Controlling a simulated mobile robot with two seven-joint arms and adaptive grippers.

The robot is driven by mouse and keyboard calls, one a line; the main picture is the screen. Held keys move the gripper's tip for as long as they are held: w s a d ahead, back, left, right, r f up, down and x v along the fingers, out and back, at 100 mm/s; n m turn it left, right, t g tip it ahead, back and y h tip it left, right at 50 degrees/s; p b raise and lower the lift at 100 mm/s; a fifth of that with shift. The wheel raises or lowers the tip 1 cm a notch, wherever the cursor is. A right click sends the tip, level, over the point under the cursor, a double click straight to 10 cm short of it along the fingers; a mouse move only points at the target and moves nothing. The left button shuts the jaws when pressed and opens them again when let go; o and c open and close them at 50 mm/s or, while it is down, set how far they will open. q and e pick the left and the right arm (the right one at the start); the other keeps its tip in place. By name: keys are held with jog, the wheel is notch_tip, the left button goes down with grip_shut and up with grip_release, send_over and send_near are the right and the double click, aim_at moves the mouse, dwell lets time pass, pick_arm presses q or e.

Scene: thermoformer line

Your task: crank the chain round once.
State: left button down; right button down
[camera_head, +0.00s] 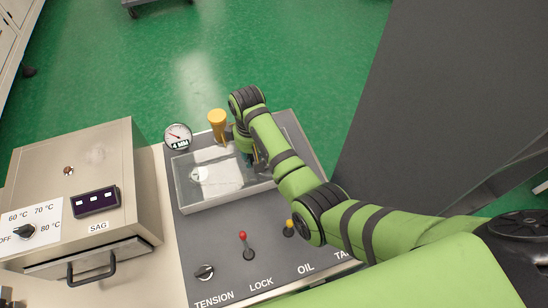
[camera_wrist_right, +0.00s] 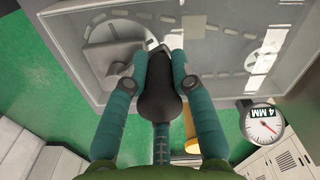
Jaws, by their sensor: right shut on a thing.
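The crank's black handle (camera_wrist_right: 160,88) is between the teal fingers of my right gripper (camera_wrist_right: 162,72), which is shut on it in the right wrist view. A grey rounded part (camera_wrist_right: 105,60) lies behind the handle to the left. The chain (camera_wrist_right: 231,31) shows as a dashed line of links behind the clear cover (camera_wrist_right: 285,65). In the head view my right arm reaches in from the right, and its gripper (camera_head: 252,158) is at the far right end of the clear-covered box (camera_head: 190,205). The arm hides most of the crank there. My left gripper is not in view.
The front panel has a TENSION knob (camera_head: 204,271), a red-tipped LOCK lever (camera_head: 243,237) and a yellow-tipped OIL lever (camera_head: 289,225). A metal SAG cabinet (camera_head: 115,165) stands left.

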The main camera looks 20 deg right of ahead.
jog(key=shift+w+a+f+b, duration=0.1)
jog(key=shift+w+b, duration=0.3)
jog(key=shift+b, duration=0.2)
jog(key=shift+w+a+b, duration=0.2)
jog(key=shift+w+b, duration=0.2)
jog(key=shift+w, duration=0.3)
jog(key=shift+w+b, duration=0.65)
jog(key=shift+b, duration=0.25)
jog(key=shift+w, duration=0.45)
jog(key=shift+b, duration=0.35)
